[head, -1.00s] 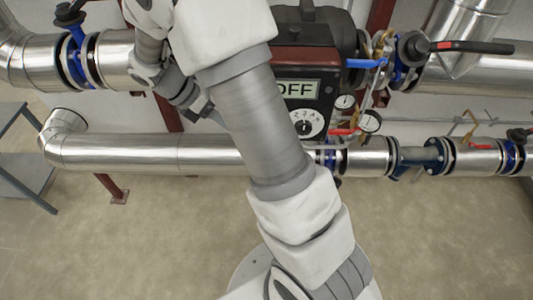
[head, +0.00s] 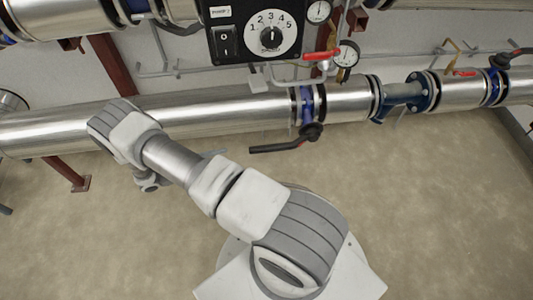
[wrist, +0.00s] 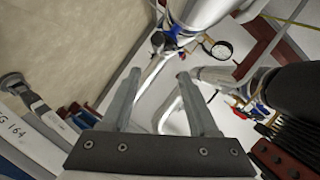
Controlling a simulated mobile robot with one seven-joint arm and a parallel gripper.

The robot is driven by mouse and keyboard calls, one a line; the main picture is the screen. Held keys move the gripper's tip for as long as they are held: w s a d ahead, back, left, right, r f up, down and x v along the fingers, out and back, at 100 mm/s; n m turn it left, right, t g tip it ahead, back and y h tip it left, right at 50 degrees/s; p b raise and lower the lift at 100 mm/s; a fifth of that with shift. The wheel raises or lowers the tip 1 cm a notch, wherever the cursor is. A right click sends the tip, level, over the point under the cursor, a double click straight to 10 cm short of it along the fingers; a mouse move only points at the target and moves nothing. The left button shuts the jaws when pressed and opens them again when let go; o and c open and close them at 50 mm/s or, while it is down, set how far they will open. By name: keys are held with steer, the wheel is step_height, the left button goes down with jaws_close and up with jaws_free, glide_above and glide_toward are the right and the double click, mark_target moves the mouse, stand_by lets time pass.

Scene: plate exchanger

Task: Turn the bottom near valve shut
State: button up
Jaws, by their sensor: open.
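The bottom valve nearest me has a blue body (head: 307,104) on the lower silver pipe. Its dark lever (head: 280,147) with a red part hangs below the pipe, pointing left, roughly along it. My arm reaches up and left from my base, and its end is left of this valve, apart from it; the fingers do not show clearly in the head view. In the wrist view my gripper (wrist: 159,76) is open, with nothing between its two fingers. Beyond the fingertips a blue ring and dark knob (wrist: 158,40) show on a pipe; I cannot tell if it is this valve.
A control box (head: 262,30) with a dial hangs above the lower pipe (head: 215,120). A red-handled tap (head: 322,56) and gauge (head: 347,53) are close above the valve. Another blue valve (head: 494,88) is far right. The floor in front is clear.

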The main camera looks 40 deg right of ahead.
mark_target(266, 148)
steer(key=b+x, duration=0.1)
steer(key=x, duration=0.8)
steer(key=b+x, duration=0.2)
steer(key=x, duration=0.6)
steer(key=shift+s+d+f, duration=0.1)
steer(key=shift+d+f, duration=0.2)
jaws_close()
stand_by(0.7)
